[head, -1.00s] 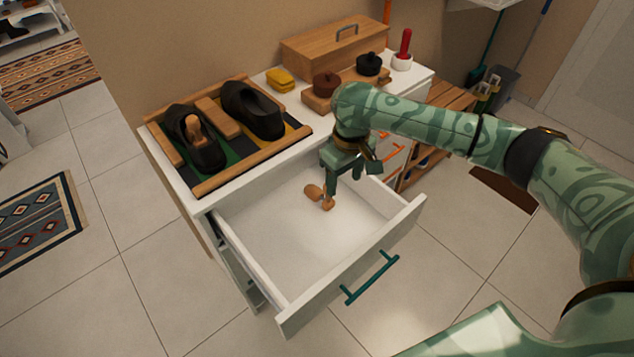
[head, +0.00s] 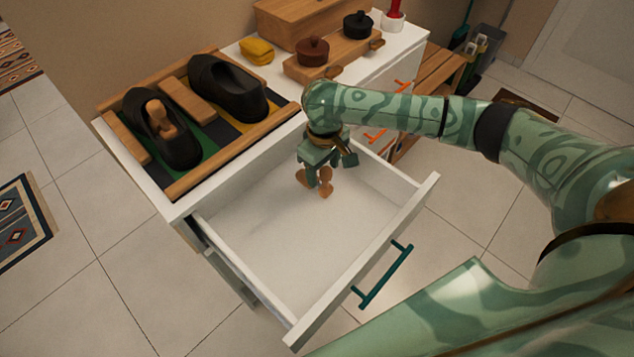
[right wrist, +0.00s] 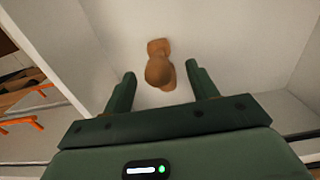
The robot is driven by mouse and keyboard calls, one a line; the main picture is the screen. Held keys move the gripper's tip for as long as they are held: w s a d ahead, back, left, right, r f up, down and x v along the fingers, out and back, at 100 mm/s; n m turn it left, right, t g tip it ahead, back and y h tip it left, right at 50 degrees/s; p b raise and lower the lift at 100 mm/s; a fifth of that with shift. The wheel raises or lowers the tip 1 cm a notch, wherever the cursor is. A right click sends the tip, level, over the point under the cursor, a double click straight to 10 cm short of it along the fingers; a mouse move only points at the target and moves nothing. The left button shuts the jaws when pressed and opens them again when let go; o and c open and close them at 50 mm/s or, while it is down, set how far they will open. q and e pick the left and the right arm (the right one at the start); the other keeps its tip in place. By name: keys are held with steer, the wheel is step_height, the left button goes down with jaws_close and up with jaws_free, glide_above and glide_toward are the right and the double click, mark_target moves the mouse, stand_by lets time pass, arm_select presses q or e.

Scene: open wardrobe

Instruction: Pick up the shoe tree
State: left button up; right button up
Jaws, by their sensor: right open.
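The loose wooden shoe tree (head: 326,186) lies on the floor of the open white drawer (head: 300,235). In the right wrist view the shoe tree (right wrist: 158,68) lies just beyond and between my fingertips, with its round knob toward me. My right gripper (head: 315,180) points down over it, partly hiding it in the head view. Its two green fingers are apart and hold nothing; whether they touch the shoe tree I cannot tell. Another wooden shoe tree (head: 163,117) sits inside the left black shoe (head: 178,147) on top of the cabinet. My left gripper is out of view.
The right black shoe (head: 228,88) stands in the same wooden tray (head: 235,155). A yellow sponge-like block (head: 257,51), round tins (head: 313,50) and a wooden box (head: 305,25) stand behind. The drawer walls surround my gripper; the drawer's front half is clear.

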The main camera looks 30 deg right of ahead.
mark_target(324, 181)
steer(key=shift+f, duration=0.25)
step_height(324, 181, down, 5)
steer(key=b, duration=0.4)
steer(key=shift+s, duration=0.15)
steer(key=shift+r, duration=0.15)
steer(key=shift+c, duration=0.6)
steer(key=shift+d, duration=0.1)
steer(key=c, duration=0.8)
steer(key=shift+r, duration=0.2)
